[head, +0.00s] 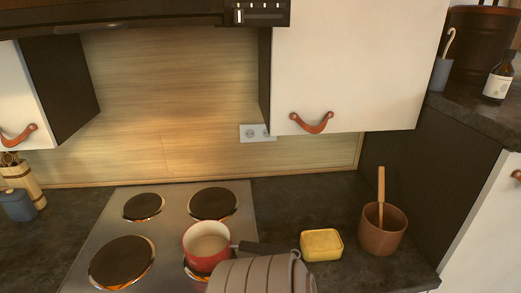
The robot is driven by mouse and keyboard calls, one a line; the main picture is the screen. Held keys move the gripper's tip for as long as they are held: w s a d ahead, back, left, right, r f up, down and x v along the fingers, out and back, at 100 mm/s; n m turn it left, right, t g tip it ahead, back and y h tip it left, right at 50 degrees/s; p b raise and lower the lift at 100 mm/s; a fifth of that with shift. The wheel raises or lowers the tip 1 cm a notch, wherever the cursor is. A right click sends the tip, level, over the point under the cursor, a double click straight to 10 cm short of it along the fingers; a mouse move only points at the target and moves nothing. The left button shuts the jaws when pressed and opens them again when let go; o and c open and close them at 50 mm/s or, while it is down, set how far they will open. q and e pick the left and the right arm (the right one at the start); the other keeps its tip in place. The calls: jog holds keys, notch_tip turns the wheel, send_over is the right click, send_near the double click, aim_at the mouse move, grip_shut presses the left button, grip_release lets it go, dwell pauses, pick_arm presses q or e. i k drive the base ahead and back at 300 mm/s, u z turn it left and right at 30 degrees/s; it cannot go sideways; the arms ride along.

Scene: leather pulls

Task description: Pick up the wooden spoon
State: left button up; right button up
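The wooden spoon (381,185) stands nearly upright in a brown pot (382,236) on the dark counter, right of the stove. Its handle sticks up above the rim, and its lower end is hidden inside the pot. Nothing is touching the handle. No gripper fingers show in the head view, so I cannot see either gripper. A grey-beige ribbed shape rises from the bottom edge in the middle, left of the pot; I cannot tell what it is.
A yellow box (321,244) sits left of the brown pot. A red saucepan (206,246) stands on the stove (180,220), its dark handle pointing right. Some burners glow orange beneath. A white cabinet (350,60) hangs above, and a dark side panel (435,180) rises at the right.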

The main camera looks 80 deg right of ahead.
aim_at(381, 185)
jog(key=u, duration=0.2)
jog(key=k, duration=1.6)
jog(key=z, duration=0.65)
